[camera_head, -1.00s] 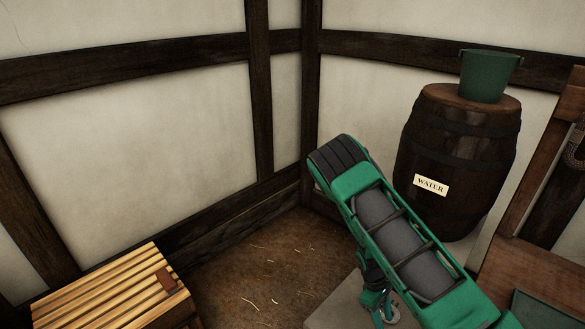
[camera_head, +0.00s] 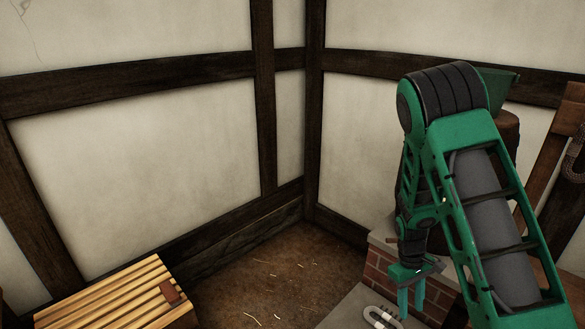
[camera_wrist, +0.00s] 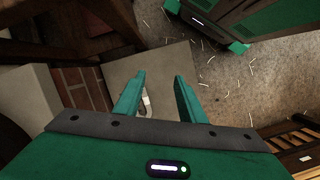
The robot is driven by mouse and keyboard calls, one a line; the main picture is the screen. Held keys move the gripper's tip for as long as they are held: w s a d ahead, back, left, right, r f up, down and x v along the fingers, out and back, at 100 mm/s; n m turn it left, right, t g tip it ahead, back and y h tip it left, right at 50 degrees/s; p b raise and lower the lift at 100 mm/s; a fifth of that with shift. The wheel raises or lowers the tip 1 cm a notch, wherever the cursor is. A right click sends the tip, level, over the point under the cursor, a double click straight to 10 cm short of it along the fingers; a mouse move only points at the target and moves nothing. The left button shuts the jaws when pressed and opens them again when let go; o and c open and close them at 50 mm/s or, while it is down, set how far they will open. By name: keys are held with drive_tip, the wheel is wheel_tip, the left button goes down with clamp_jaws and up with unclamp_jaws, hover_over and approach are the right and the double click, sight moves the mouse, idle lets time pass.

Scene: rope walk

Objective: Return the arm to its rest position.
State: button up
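My gripper (camera_head: 411,312) hangs pointing down at the lower right of the head view, under my raised, bent arm. In the wrist view its two fingers (camera_wrist: 159,77) are apart, with nothing held between them. A pale U-shaped metal piece (camera_head: 379,317) lies on the grey slab (camera_head: 345,312), just left of the gripper in the head view. Part of it shows beyond the fingers in the wrist view (camera_wrist: 146,101).
A slatted wooden crate (camera_head: 110,296) stands at the lower left. A low brick block (camera_head: 386,275) is behind the gripper. My arm hides most of the barrel (camera_head: 508,130) and part of the green bucket (camera_head: 500,88). The straw-strewn floor (camera_head: 275,275) between is clear.

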drive_tip(key=s+d+r+m+y, duration=0.1)
drive_tip(key=s+d+r+m, duration=0.15)
drive_tip(key=r, duration=0.45)
drive_tip(key=s+d+r+m+t, duration=0.1)
drive_tip(key=s+r, duration=0.3)
drive_tip(key=r, duration=0.2)
drive_tip(key=s+d+r+m+y, duration=0.1)
drive_tip(key=s+d+r+m, duration=0.15)
drive_tip(key=r, duration=0.45)
drive_tip(key=s+r+m+t, duration=0.1)
drive_tip(key=s+r, duration=0.3)
drive_tip(key=s, duration=0.4)
drive_tip(key=s+r+m, duration=0.3)
drive_tip(key=s+r, duration=0.2)
drive_tip(key=s, duration=0.3)
drive_tip(key=shift+s+d+m+t, duration=0.25)
drive_tip(key=shift+d+m+t, duration=0.05)
drive_tip(key=shift+t, duration=0.1)
